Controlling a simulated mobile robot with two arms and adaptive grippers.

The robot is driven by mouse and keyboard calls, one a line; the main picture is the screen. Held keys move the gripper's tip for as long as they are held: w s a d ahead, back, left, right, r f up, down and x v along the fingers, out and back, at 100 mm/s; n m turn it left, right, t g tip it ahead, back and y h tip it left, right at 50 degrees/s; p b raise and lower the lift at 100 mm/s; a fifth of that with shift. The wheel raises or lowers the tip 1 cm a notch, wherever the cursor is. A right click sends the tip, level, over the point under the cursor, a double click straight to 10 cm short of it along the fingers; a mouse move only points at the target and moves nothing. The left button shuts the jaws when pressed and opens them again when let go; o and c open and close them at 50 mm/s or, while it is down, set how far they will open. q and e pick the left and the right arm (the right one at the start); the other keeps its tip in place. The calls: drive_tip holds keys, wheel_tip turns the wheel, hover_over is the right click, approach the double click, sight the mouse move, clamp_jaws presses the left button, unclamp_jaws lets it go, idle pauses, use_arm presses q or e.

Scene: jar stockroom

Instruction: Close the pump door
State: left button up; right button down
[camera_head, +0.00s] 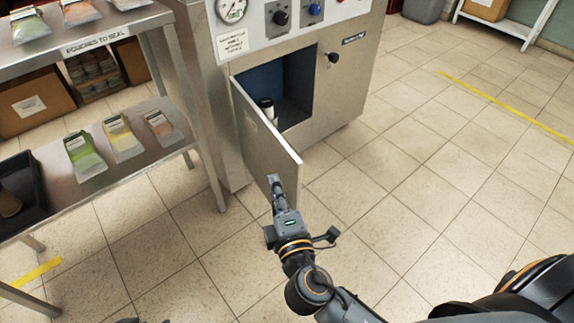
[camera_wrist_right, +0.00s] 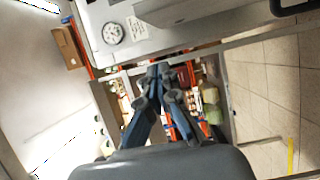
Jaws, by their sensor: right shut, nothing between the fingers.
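The pump door (camera_head: 262,130) is a grey metal panel on the front of the steel machine. It stands open, swung outward from the left side of the opening, and its free edge points toward me. Behind it, the blue-lined compartment (camera_head: 293,80) shows a dark-and-white cylindrical part inside. My right gripper (camera_head: 274,181) is shut and empty, with its tips at the low, near end of the door, on its outer side. I cannot tell if they touch it. The shut fingertips (camera_wrist_right: 160,70) also show in the right wrist view.
A steel shelf rack (camera_head: 130,160) with pouches and a black tray (camera_head: 22,190) stands left of the machine. A dark knob (camera_head: 333,58) sits right of the opening. Tiled floor (camera_head: 410,180) to the right is clear. A white shelf stands at the back right.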

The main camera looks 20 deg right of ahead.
sight(288, 168)
drive_tip(key=shift+w+d, duration=2.05)
